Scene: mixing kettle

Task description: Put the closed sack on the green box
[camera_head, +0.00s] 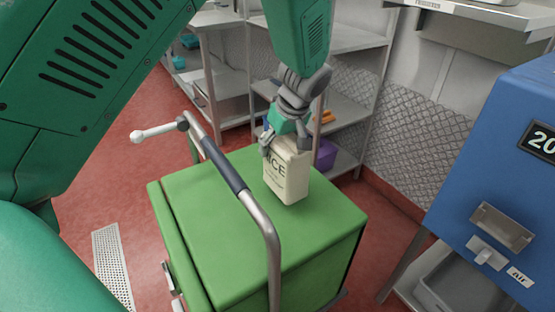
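The closed sack (287,178) is cream-coloured with dark print ending in "ICE". It is upright over the rear part of the green box's top (225,222), and its base appears to touch the lid. My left gripper (285,146) reaches down from above, with its grey fingers on either side of the sack's top edge. It looks shut on the sack, and the fingers hide part of the top. My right gripper is not in view.
A curved metal handle (262,217) with a dark grip rises in front of the box. A blue machine (510,165) stands at right. Metal shelving (345,115) is behind, holding a purple bin (325,154). The lid's front and right parts are bare.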

